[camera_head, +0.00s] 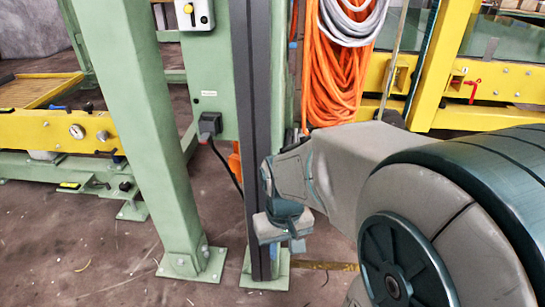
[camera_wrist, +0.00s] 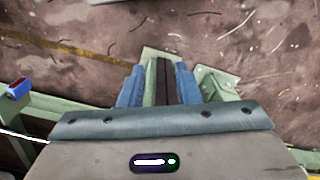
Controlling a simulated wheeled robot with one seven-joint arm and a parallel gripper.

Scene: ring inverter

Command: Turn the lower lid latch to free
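I cannot make out the lower lid latch in either view. My gripper (camera_head: 284,226) is low beside the green post with a dark strip (camera_head: 256,130) in the head view, and its jaws are partly hidden there. In the wrist view the two blue fingers of my gripper (camera_wrist: 158,86) stand apart. The dark strip and green foot of the post (camera_wrist: 160,60) show between and beyond them. I see nothing held between the fingers, and I cannot tell whether they touch the post.
A slanted green leg (camera_head: 160,140) stands left of the post. A grey plug with a black cable (camera_head: 209,124) sits on the green cabinet. Orange hose (camera_head: 335,80) hangs behind my arm. A yellow frame (camera_head: 55,130) is at left. A small red and blue part (camera_wrist: 18,88) shows in the wrist view.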

